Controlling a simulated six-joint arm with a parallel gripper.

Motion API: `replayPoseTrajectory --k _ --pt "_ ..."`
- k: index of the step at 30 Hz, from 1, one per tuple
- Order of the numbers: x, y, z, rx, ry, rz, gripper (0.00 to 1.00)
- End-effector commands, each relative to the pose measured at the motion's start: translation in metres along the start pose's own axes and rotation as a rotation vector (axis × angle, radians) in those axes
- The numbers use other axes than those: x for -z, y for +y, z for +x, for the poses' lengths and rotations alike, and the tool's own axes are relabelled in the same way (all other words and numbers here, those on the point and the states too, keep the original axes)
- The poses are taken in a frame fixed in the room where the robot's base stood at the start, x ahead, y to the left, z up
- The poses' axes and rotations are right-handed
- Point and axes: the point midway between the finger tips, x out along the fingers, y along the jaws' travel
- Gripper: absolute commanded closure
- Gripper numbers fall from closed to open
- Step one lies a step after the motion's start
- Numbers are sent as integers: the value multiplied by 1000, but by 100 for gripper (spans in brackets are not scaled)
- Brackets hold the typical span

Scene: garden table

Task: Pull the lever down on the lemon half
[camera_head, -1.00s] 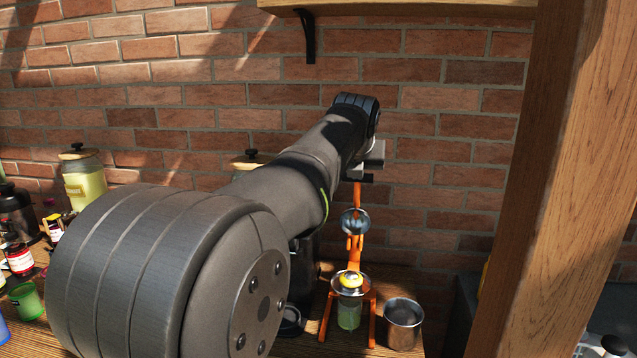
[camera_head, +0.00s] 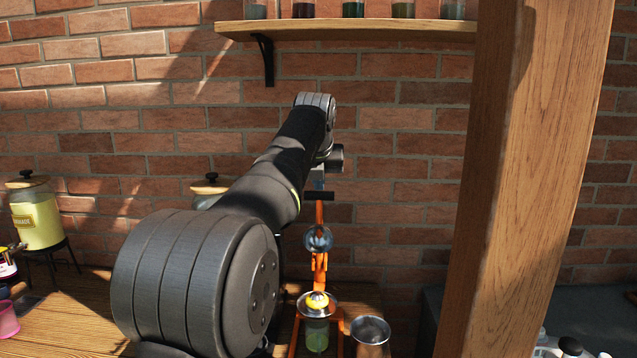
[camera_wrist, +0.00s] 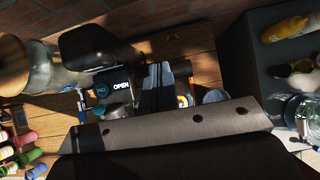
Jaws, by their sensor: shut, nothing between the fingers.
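The orange press (camera_head: 320,262) stands on the wooden table against the brick wall, its lever (camera_head: 319,213) pointing up. A rounded metal press cup (camera_head: 318,238) hangs on it above the yellow lemon half (camera_head: 317,300), with a clear gap between them. The lemon half sits on the metal dish (camera_head: 303,308), over a glass with green liquid (camera_head: 317,336). My gripper (camera_head: 319,195) is shut and empty at the top of the lever; I cannot tell whether it touches. In the wrist view the press is mostly hidden behind dark parts.
A metal cup (camera_head: 371,331) stands close right of the press. A thick wooden post (camera_head: 530,180) rises farther right. A shelf with jars (camera_head: 350,30) is above. A lemonade jar (camera_head: 38,218) stands at left. Several bottles (camera_wrist: 20,150) lie at the wrist view's left edge.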

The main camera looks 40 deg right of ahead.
Motion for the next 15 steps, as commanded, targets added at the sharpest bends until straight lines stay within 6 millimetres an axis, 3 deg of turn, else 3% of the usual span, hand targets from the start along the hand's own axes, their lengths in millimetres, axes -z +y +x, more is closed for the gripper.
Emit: replayPoseTrajectory --k 1,8,11,15 --pt "8 1 15 -5 31 1 100" --pt "8 0 11 -5 33 1 100" --pt "8 0 -1 -5 33 1 100" --pt "6 0 -31 -3 23 1 100"
